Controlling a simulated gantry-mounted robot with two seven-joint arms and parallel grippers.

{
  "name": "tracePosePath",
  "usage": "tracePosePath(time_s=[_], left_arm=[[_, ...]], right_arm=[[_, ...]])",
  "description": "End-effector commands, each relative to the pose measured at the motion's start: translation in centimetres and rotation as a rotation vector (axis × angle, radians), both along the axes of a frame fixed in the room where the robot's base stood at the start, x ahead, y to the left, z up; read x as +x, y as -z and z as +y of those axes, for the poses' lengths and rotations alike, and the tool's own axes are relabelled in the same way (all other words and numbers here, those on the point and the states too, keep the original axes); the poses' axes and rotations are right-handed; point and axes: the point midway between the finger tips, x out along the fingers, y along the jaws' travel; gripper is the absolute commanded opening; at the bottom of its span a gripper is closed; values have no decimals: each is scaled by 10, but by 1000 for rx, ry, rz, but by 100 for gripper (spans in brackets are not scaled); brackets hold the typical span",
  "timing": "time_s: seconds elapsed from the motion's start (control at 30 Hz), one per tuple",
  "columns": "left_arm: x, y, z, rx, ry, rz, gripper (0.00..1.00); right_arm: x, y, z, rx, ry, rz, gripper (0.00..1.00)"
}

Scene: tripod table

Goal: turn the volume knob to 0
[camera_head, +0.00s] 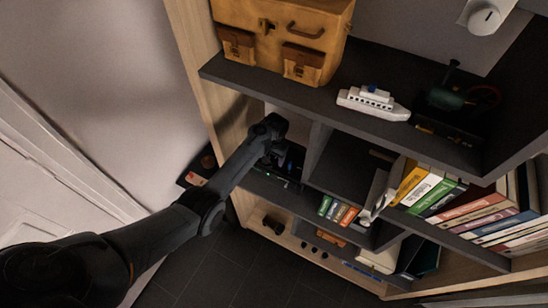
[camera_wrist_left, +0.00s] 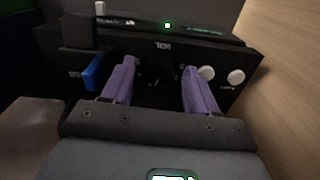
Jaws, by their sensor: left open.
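A black audio device (camera_wrist_left: 140,38) with a green light fills the upper part of the left wrist view. A dark round knob (camera_wrist_left: 158,73) on its front shows between my fingers. Two smaller white knobs (camera_wrist_left: 207,73) sit to its right and a blue part (camera_wrist_left: 95,73) to its left. My left gripper (camera_wrist_left: 156,70) is open, with one purple finger on each side of the dark knob; I cannot tell whether they touch it. In the head view my left gripper (camera_head: 272,147) reaches into the shelf and hides most of the device. My right gripper is not in view.
A dark shelf board (camera_head: 300,97) runs above the gripper, with a tan bag (camera_head: 280,30) and a white toy ship (camera_head: 373,103) on it. Several books (camera_head: 420,190) stand to the right. A wooden side panel (camera_wrist_left: 283,90) is close on the right in the wrist view.

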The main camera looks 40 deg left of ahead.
Motion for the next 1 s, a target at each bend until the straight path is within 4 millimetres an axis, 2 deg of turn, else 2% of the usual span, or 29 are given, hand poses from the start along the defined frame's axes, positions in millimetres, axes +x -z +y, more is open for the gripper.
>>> tracePosePath(time_s=[0.1, 0.47, 0.77, 1.0], left_arm=[[0, 0, 0, 0, 0, 0, 57], [0, 0, 0, 0, 0, 0, 3], [0, -2, 0, 0, -36, 1, 3], [0, -3, -1, -1, -165, 1, 3]], right_arm=[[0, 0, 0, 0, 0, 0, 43], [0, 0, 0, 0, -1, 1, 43], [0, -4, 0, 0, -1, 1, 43], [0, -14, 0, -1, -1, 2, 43]])
